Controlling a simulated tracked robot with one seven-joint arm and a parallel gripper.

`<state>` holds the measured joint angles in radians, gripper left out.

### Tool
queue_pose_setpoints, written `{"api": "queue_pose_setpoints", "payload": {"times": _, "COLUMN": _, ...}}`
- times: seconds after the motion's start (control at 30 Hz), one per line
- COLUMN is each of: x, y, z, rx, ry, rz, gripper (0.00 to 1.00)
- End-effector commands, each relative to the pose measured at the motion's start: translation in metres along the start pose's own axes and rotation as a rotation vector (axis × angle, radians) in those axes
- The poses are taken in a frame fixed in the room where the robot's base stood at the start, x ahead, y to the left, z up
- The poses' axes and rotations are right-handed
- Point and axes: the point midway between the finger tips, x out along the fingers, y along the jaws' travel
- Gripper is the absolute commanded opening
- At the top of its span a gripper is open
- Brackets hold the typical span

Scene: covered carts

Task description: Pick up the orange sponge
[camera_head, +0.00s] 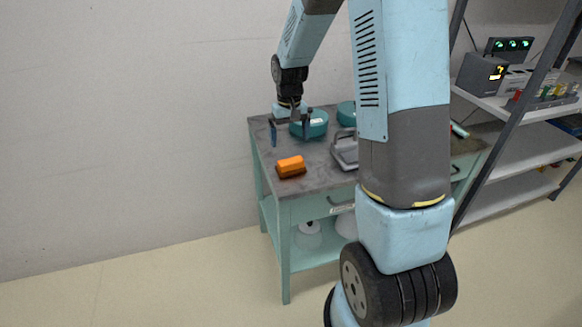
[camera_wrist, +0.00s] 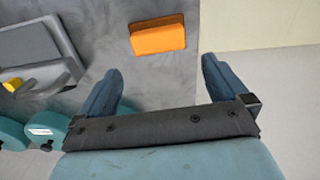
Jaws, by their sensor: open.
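The orange sponge (camera_head: 291,165) lies on the grey top of the teal cart (camera_head: 322,181), near its front left part. My gripper (camera_head: 291,140) is above the rear left part of the cart top, behind the sponge in the head view. In the wrist view the gripper (camera_wrist: 158,75) is open, with its two fingers wide apart and nothing between them.
Teal round containers (camera_head: 312,124) stand behind the sponge, close to my gripper. A grey handled object (camera_head: 345,150) sits right of the sponge. A shelf rack (camera_head: 530,107) stands at the right. A wall (camera_head: 120,120) is behind and left. The cart top around the sponge is clear.

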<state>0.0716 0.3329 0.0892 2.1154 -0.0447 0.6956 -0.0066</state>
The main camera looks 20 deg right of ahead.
Motion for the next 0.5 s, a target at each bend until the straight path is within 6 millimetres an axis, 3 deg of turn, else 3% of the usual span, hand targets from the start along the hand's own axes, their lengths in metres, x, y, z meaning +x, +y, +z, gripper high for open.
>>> {"api": "queue_pose_setpoints", "payload": {"times": 0.1, "x": 0.018, "y": 0.0, "z": 0.001, "rx": 0.0, "ry": -0.003, "rz": 0.0, "gripper": 1.0}}
{"api": "queue_pose_setpoints", "payload": {"times": 0.5, "x": 0.05, "y": 0.002, "z": 0.004, "rx": 0.001, "ry": -0.003, "rz": 0.0, "gripper": 1.0}}
